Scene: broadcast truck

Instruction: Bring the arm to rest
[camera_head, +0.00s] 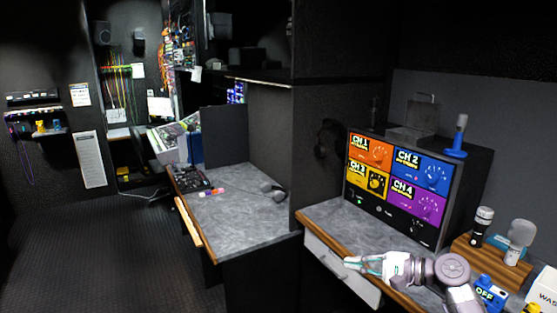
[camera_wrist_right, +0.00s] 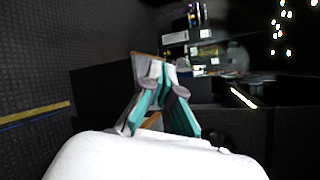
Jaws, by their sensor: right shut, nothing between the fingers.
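My right gripper (camera_head: 352,264) is in front of the near counter in the head view, its fingers pointing left just over the counter's front edge. In the right wrist view its teal-lined fingers (camera_wrist_right: 160,70) converge at the tips, shut and empty. The right arm comes in from the lower right. My left gripper is not in view.
A second desk (camera_head: 235,215) stands further left. The dark floor (camera_head: 90,240) at left is clear.

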